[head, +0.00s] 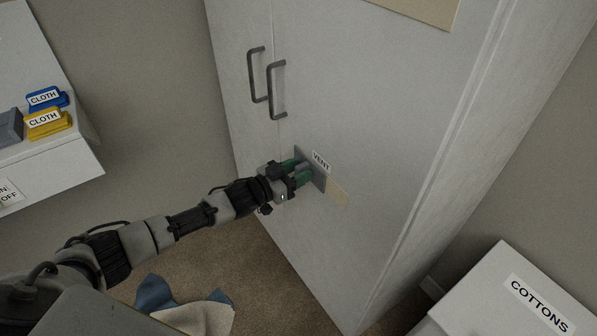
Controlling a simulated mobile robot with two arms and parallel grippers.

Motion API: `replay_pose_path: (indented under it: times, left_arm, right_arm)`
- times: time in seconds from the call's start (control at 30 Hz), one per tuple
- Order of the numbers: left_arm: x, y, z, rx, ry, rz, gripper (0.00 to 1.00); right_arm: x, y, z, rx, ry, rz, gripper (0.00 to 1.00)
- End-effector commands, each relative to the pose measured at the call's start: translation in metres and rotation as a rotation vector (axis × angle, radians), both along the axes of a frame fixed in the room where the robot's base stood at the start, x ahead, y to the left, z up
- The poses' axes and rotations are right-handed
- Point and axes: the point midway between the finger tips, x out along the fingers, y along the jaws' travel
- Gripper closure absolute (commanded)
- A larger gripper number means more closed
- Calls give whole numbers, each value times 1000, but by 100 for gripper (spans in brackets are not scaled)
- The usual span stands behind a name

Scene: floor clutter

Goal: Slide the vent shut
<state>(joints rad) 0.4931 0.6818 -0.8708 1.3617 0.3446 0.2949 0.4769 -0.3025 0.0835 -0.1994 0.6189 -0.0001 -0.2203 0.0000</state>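The vent is on the white cabinet door, with a grey slide plate (318,178) below a "VENT" label (321,161). A beige patch (338,191) shows just right of the grey plate; I cannot tell whether it is an opening or a panel. My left gripper (298,173) reaches in from the left, its green-tipped fingers at the plate. The fingertips are apart, with a grey piece between them that looks like a knob on the plate. I cannot tell whether they press on it. My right gripper is not in view.
The cabinet (370,110) has two dark handles (273,90) above the vent. A "COTTONS" box (490,300) stands at the lower right. A blue and cream cloth (205,315) lies on the floor.

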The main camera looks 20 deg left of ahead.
Motion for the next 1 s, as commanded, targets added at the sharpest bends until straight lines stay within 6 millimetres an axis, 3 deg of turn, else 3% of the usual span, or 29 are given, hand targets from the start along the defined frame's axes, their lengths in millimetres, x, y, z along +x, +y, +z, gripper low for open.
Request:
replay_pose_path:
  times: [0.27,0.7,1.0]
  left_arm:
    - [-6,3,-1,0,0,-2,57]
    - [-71,51,-2,1,3,-1,57]
    - [-88,63,0,-1,-1,-1,57]
  right_arm:
    - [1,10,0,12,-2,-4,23]
    - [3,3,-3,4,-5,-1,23]
    - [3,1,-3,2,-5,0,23]
